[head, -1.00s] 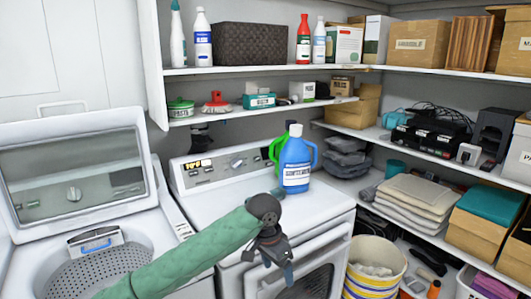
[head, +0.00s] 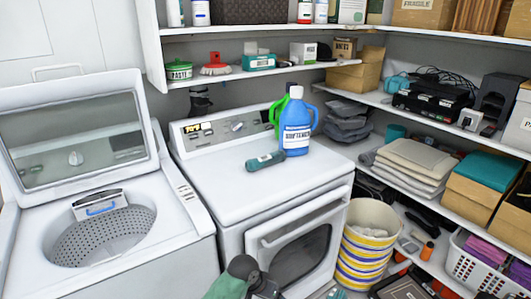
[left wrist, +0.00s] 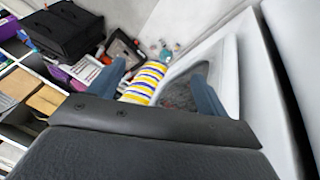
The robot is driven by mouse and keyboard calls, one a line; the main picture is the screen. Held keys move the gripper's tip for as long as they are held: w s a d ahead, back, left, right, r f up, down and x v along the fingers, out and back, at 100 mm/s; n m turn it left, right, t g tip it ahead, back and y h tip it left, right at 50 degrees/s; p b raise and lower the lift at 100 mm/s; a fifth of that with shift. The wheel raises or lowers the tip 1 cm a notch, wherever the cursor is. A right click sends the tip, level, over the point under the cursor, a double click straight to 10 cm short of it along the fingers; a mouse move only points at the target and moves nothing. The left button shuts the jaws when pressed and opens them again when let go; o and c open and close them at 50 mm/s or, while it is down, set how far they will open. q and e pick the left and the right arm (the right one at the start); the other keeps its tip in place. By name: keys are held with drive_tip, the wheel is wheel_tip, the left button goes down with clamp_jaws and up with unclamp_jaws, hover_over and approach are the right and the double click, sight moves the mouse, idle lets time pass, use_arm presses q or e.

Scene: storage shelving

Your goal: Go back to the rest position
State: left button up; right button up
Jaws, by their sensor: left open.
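My left gripper (head: 265,287) is low at the bottom edge of the head view, in front of the dryer, its fingers mostly cut off there. In the left wrist view my left gripper (left wrist: 160,88) shows two blue fingers spread apart with nothing between them. A blue softener bottle (head: 296,128) stands upright on the dryer top (head: 225,165). A green bottle (head: 276,113) stands partly hidden behind it. A small dark teal cylinder (head: 265,160) lies on the dryer beside the blue bottle. My right gripper is out of view.
An open washer (head: 110,270) stands left of the dryer. A yellow-and-white striped bin (head: 362,262) sits on the floor at the dryer's right; it also shows in the left wrist view (left wrist: 146,82). Loaded shelves (head: 405,205) run along the right wall.

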use_arm(q)
drive_tip(key=s+a+f+n+y, duration=0.1)
drive_tip(key=s+a+f, duration=0.5)
drive_tip(key=s+f, duration=0.3)
drive_tip(key=s+a+f+n+y, duration=0.1)
drive_tip(key=s+a+f+n, duration=0.1)
drive_tip(key=s+a+f, duration=0.4)
drive_tip(key=s+a+f+n+y, duration=0.1)
drive_tip(key=s+a+f, duration=0.5)
drive_tip(key=s+f, duration=0.8)
drive_tip(key=s+y, duration=0.1)
drive_tip(key=s, duration=0.2)
drive_tip(key=shift+a+f, duration=0.15)
drive_tip(key=shift+a, duration=0.15)
